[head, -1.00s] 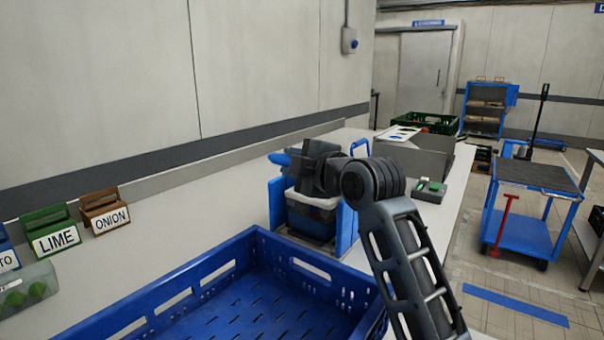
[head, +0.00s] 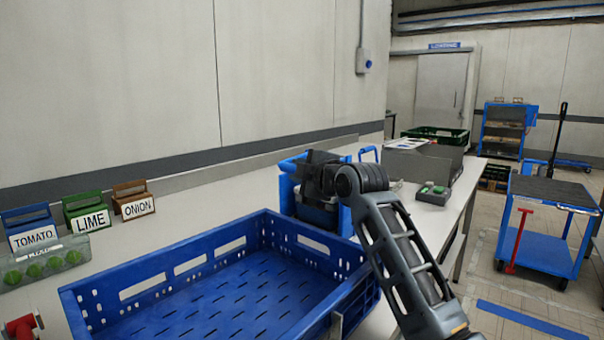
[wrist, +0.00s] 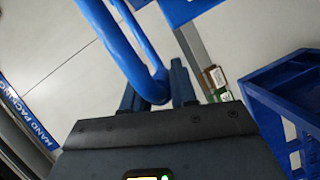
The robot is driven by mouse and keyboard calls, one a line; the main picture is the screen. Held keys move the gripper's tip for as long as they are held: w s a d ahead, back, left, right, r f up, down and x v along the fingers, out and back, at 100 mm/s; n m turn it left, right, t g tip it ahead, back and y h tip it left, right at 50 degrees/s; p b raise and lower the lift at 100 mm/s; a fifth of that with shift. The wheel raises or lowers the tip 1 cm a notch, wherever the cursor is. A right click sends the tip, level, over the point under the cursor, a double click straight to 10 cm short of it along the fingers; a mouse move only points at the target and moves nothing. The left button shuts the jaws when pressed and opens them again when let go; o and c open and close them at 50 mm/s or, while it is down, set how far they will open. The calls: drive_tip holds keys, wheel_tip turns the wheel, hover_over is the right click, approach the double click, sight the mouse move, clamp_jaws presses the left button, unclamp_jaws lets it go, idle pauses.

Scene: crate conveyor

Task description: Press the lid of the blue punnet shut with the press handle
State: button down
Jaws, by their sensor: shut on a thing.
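The press (head: 345,222) is a blue frame on the bench, just beyond the blue crate. The blue punnet (head: 318,214) stands inside it, largely hidden by my gripper and the frame; I cannot tell whether its lid is fully shut. My gripper (head: 318,177) is over the punnet, between the press sides. In the wrist view the press handle, a bent blue tube (wrist: 138,58), passes between the two dark fingers of my gripper (wrist: 155,92), which are shut on it.
An empty blue crate (head: 225,255) fills the near bench. TOMATO (head: 32,241), LIME (head: 90,222) and ONION (head: 138,208) holders and a clear pack of green fruit (head: 45,262) stand left. A button box (head: 434,193) and grey bin (head: 422,165) are beyond the press.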

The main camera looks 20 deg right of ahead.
drive_tip(key=shift+a+f, duration=0.3)
drive_tip(key=shift+a, duration=0.25)
drive_tip(key=c, duration=1.1)
unclamp_jaws()
drive_tip(key=shift+o, duration=0.9)
drive_tip(key=shift+d+r, duration=0.1)
drive_tip(key=shift+d, duration=0.15)
drive_tip(key=shift+s+d, duration=0.1)
drive_tip(key=shift+s, duration=0.15)
drive_tip(key=v, duration=0.7)
drive_tip(key=shift+s, duration=0.15)
drive_tip(key=shift+r, duration=0.15)
